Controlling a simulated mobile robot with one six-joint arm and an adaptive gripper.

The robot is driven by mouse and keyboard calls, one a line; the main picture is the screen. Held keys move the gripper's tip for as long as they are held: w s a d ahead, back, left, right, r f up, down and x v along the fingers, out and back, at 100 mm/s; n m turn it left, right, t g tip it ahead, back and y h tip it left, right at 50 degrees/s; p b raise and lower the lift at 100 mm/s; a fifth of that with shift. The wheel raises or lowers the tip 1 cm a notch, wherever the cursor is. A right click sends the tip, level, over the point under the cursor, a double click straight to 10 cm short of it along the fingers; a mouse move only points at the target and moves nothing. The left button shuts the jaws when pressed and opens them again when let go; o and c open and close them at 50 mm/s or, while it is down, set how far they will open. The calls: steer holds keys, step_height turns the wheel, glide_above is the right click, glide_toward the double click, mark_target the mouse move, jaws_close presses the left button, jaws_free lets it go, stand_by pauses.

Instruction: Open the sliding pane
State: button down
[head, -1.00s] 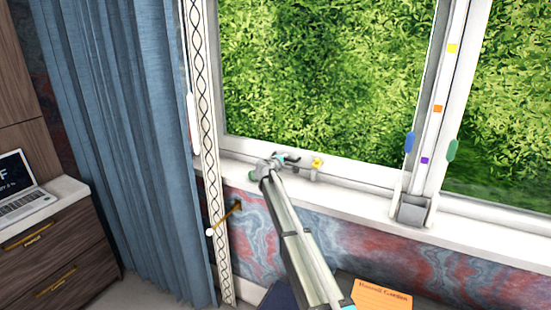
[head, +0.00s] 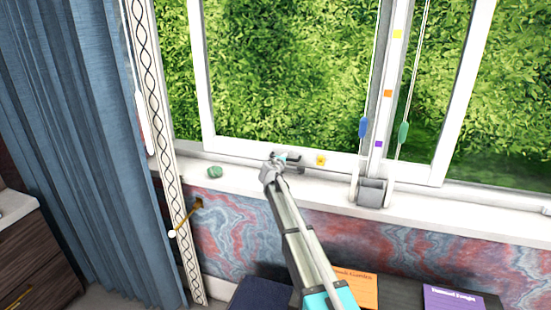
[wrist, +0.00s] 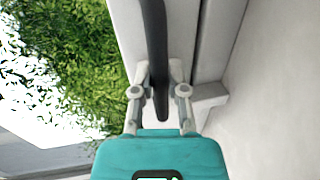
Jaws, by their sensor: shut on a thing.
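The sliding pane (head: 203,85) is a white-framed glass panel in the window, with green foliage behind it. Its left side stands apart from the left jamb, leaving a gap there. Its right part passes behind the upright post (head: 383,100). My gripper (head: 287,158) is low on the pane's bottom rail, above the sill. In the wrist view my gripper (wrist: 155,85) is shut on a dark bar-shaped handle (wrist: 156,40), one finger on each side. Part of the handle is hidden behind my gripper in the head view.
On the white sill (head: 260,180) lies a green object (head: 214,172), left of my gripper. A yellow star-shaped piece (head: 320,160) is just to its right. A grey block (head: 372,190) stands at the post's foot. A blue curtain (head: 75,130) hangs at the left.

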steer(key=shift+w+a, duration=0.15)
steer(key=shift+w, duration=0.05)
steer(key=shift+w+a, duration=0.15)
steer(key=shift+a, duration=0.1)
steer(key=c, duration=0.6)
jaws_free()
steer(key=shift+c, duration=0.2)
